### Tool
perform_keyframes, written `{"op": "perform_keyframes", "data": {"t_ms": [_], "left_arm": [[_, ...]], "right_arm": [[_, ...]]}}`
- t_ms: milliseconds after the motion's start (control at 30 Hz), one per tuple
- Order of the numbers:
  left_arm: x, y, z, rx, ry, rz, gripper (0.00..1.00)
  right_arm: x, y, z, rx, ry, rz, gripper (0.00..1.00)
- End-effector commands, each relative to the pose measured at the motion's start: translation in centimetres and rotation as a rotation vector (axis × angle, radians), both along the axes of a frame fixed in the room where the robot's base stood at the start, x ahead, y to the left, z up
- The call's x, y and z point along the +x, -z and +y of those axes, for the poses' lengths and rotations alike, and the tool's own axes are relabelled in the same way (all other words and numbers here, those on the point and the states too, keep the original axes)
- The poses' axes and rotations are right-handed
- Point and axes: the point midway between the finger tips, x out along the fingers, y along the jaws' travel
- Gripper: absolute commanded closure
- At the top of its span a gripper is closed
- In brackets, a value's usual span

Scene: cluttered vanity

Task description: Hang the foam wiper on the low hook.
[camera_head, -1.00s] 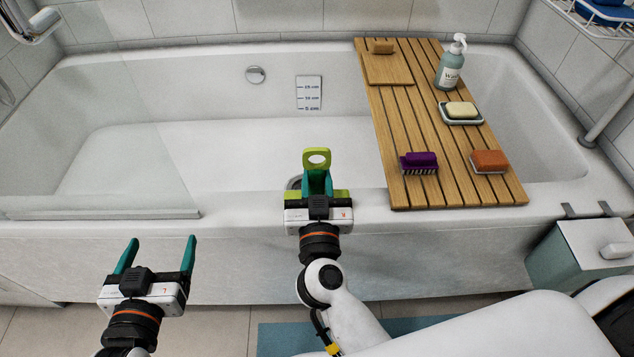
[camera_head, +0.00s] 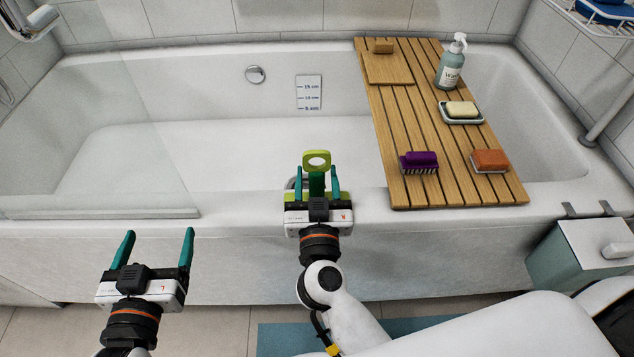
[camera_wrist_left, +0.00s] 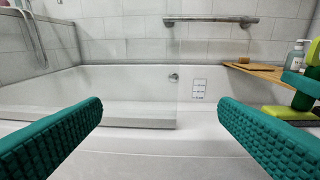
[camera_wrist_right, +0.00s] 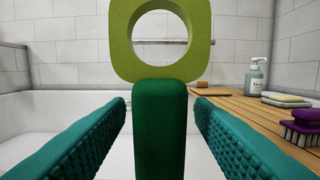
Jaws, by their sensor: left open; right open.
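The foam wiper (camera_head: 317,184) stands upright near the tub's front rim, its lime ring with a round hole on top of a dark green handle. A lime strip shows low down, partly hidden by my right gripper. My right gripper (camera_head: 316,170) is open, one finger on each side of the handle. The right wrist view shows gaps between the handle (camera_wrist_right: 160,130) and both fingers. What supports the wiper is hidden. My left gripper (camera_head: 158,234) is open and empty in front of the tub, to the left. I cannot make out the low hook in any view.
A wooden bath board (camera_head: 404,180) spans the tub at right, with a purple brush (camera_head: 419,160), an orange sponge (camera_head: 490,159), soap on a dish and a pump bottle (camera_head: 450,68). A glass screen (camera_head: 110,130) stands at left. A bar (camera_wrist_left: 210,20) is on the wall.

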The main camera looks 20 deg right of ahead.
Motion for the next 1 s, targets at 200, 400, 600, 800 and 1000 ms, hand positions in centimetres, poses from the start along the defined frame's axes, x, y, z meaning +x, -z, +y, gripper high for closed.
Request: {"op": "perform_keyframes", "data": {"t_ms": [200,400,600,800,1000], "left_arm": [[-0.1,0.5,0.1,0.01,-0.001,0.038,0.16],[-0.7,2.2,0.6,0.037,-0.008,0.149,0.16],[-1.4,3.5,0.9,0.058,-0.014,0.235,0.16],[-1.8,4.2,1.1,0.068,-0.017,0.28,0.16],[-1.8,4.3,1.2,0.069,-0.018,0.284,0.16]], "right_arm": [[-1.9,0.0,0.5,-0.001,-0.001,0.004,0.52],[-6.1,0.3,1.8,-0.001,-0.003,0.004,0.52],[-9.7,0.7,2.8,-0.001,-0.002,0.003,0.52],[-11.3,0.8,3.3,0.0,-0.002,0.001,0.52],[-11.5,0.8,3.3,0.0,-0.001,-0.001,0.52]]}}
